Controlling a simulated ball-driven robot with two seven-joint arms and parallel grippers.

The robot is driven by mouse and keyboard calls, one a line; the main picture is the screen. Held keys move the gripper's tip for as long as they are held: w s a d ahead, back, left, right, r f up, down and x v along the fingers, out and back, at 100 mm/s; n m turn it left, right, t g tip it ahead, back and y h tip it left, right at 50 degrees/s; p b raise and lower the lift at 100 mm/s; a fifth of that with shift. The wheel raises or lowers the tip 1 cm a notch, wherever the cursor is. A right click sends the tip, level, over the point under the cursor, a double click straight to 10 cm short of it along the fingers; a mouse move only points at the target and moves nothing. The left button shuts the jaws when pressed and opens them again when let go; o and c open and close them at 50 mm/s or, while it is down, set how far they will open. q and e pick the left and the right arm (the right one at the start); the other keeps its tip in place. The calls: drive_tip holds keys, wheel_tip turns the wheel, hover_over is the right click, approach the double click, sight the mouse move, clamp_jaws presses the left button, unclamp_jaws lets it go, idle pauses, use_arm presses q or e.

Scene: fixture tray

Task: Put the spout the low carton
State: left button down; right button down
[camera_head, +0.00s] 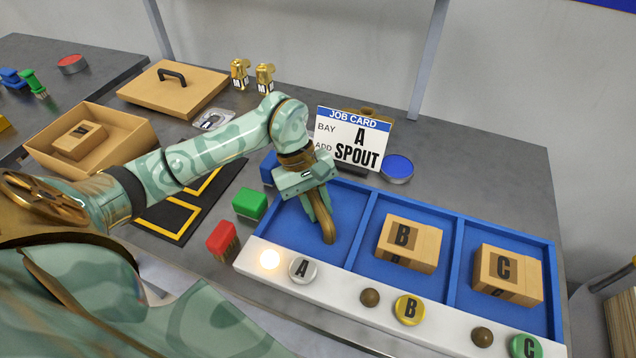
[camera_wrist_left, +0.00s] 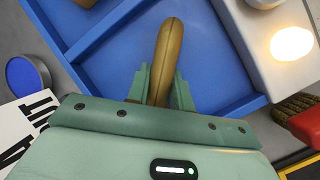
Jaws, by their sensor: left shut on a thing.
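My left gripper (camera_head: 318,208) is low over bay A of the blue tray (camera_head: 352,228). It is shut on a brown, long, slightly curved piece (camera_head: 329,231), possibly the spout; the piece points down toward the bay floor. In the left wrist view this piece (camera_wrist_left: 165,60) stands out between the green fingers (camera_wrist_left: 158,88). I cannot tell whether it touches the floor. An open, low cardboard carton (camera_head: 132,128) sits at the left with a small box (camera_head: 79,139) inside. The job card (camera_head: 352,140) reads bay A, add SPOUT. My right gripper is not in view.
A lamp (camera_head: 269,259) glows beside button A (camera_head: 303,270). Red (camera_head: 222,241) and green (camera_head: 250,205) brushes lie left of the tray. A handled lid (camera_head: 172,90) and two gold pieces (camera_head: 240,74) (camera_head: 265,77) are behind.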

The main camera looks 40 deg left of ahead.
use_arm(q)
drive_tip(key=c, duration=1.5)
unclamp_jaws()
drive_tip(key=shift+f, duration=0.1)
drive_tip(key=shift+o, duration=1.3)
